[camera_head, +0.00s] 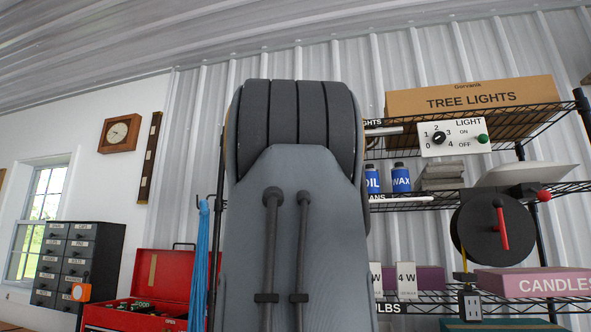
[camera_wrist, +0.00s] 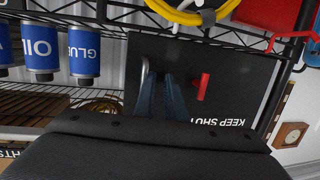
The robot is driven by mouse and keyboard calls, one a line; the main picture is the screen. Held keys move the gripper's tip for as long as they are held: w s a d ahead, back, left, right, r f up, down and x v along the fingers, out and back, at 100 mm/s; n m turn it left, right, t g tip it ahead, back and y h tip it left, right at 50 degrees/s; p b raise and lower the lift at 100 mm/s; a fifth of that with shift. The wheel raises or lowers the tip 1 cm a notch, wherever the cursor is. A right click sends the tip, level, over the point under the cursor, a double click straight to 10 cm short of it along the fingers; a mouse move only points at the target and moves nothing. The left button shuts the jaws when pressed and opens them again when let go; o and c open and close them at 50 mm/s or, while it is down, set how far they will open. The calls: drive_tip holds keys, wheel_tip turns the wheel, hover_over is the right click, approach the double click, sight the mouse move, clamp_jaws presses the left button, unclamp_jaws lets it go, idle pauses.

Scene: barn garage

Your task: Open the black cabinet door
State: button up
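In the wrist view, which is upside down, a black cabinet door (camera_wrist: 240,75) fills the middle, with "KEEP SHUT" in white letters near my gripper. A red handle (camera_wrist: 203,87) stands on its face. A grey curved bar (camera_wrist: 144,75) is at its left part. I cannot tell whether a finger touches the bar. In the head view my arm hides this door.
Wire shelves (camera_head: 430,203) stand at the right, with blue cans, a tree lights box (camera_head: 470,97) and a black reel (camera_head: 490,230). A black drawer cabinet (camera_head: 110,250) and a red toolbox (camera_head: 150,290) are at the left. Yellow cable (camera_wrist: 190,14) hangs beside the door.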

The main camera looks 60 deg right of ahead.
drive_tip(key=a+f+g+y, duration=0.4)
drive_tip(key=a+f+y, duration=0.1)
drive_tip(key=a, duration=0.7)
drive_tip(key=shift+w+a+m+p, duration=0.25)
drive_tip(key=shift+m+p, duration=0.15)
